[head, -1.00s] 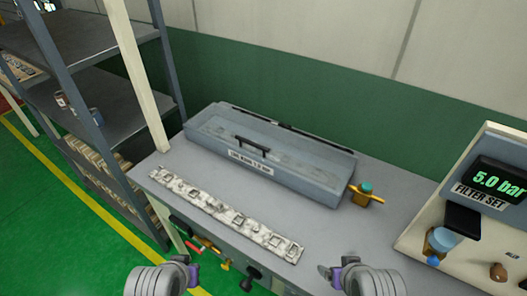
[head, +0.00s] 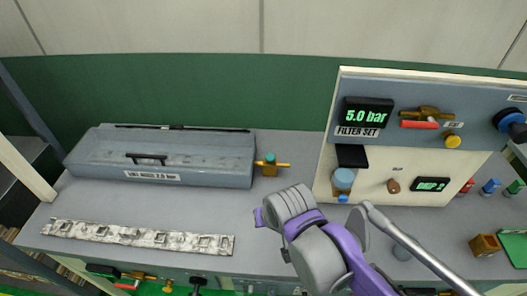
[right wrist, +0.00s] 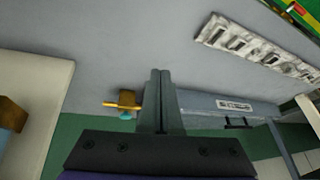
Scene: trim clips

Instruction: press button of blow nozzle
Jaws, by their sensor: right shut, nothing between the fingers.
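A brass nozzle fitting with a teal button (head: 268,160), which looks like the blow nozzle, sticks out at the right end of the long grey box (head: 205,172). My right gripper (head: 260,217) is in front of it, on the near side, above the bench. Its fingers are mostly hidden by my own wrist in the head view. The right wrist view shows the fingers (right wrist: 160,73) shut and empty, with the brass fitting (right wrist: 128,99) just left of them. They appear apart from it; the height gap cannot be told. My left gripper is out of view.
A mottled strip with square clips (head: 135,236) lies along the bench's front left. A panel (head: 435,130) with a 5.0 bar display, brass valve and knobs stands right of the nozzle. Bare bench (head: 300,150) lies between box and panel.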

